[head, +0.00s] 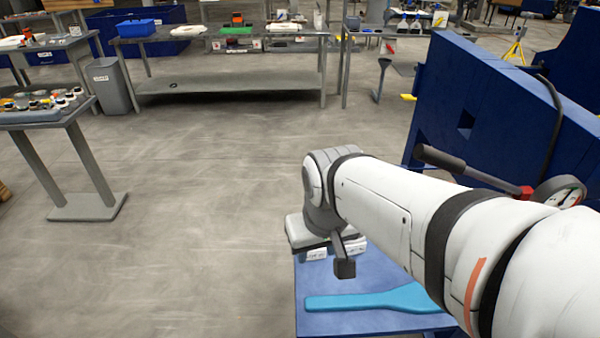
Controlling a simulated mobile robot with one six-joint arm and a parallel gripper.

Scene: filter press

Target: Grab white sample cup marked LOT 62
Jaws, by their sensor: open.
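Two small white labelled things, which look like sample cups, stand at the far end of a blue surface below my wrist. The left one (316,254) and the right one (354,246) are both partly hidden by my gripper and wrist. Their label print is too small to read, so I cannot tell which is LOT 62. My gripper (342,266) is open and points down close to them. One dark finger shows in front, between the two cups in the picture. The other finger is hidden, and I see nothing held.
A light-blue paddle-like tool (365,301) lies nearer on the blue surface (330,322). A large blue machine (480,100) with a dark handle and gauge rises at right. A small stand with jars (40,115) is at left. Open floor lies between, with grey benches behind.

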